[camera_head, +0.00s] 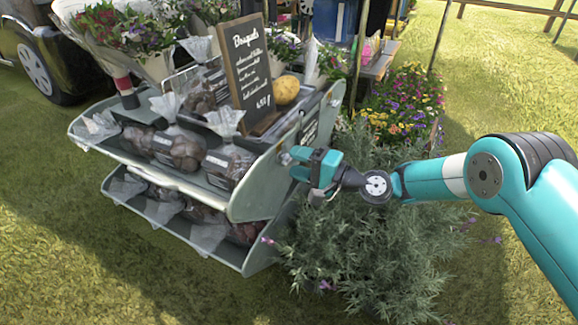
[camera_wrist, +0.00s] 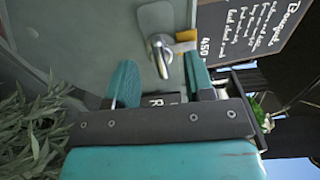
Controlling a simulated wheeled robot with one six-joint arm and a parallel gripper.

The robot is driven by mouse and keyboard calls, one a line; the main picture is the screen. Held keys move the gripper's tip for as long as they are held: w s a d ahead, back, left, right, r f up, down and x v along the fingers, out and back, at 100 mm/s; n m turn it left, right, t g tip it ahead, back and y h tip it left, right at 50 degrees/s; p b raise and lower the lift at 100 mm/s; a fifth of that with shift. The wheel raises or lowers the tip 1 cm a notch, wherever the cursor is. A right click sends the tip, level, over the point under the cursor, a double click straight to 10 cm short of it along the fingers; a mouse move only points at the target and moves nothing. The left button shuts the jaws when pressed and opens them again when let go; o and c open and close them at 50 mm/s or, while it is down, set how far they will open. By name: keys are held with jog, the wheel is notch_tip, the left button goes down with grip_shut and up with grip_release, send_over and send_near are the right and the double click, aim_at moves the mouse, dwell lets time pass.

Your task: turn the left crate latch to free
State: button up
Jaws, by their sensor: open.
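The crate latch (camera_wrist: 160,52) is a silver lever on a light plate, on the crate's grey-green side panel (camera_wrist: 95,35). In the wrist view its lever points down toward my gripper (camera_wrist: 161,80). My gripper is open, with one teal finger on each side of the lever's line. I cannot tell whether the fingers touch it. A small yellow piece (camera_wrist: 187,35) sits beside the latch. In the head view my gripper (camera_head: 298,164) is at the right end of the crate stand (camera_head: 262,185); the latch is not clear there.
The stand holds bagged produce (camera_head: 176,148) on two tiers and a chalkboard sign (camera_head: 249,68) on top. A bushy grey-green plant (camera_head: 365,240) is under my arm, with colourful flowers (camera_head: 405,105) behind. Grass (camera_head: 90,270) is open at the front left.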

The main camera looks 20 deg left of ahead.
aim_at(286, 158)
jog(key=shift+w+a+b, duration=0.15)
jog(key=shift+a+b, duration=0.2)
jog(key=shift+a, duration=1)
jog(key=c, duration=0.8)
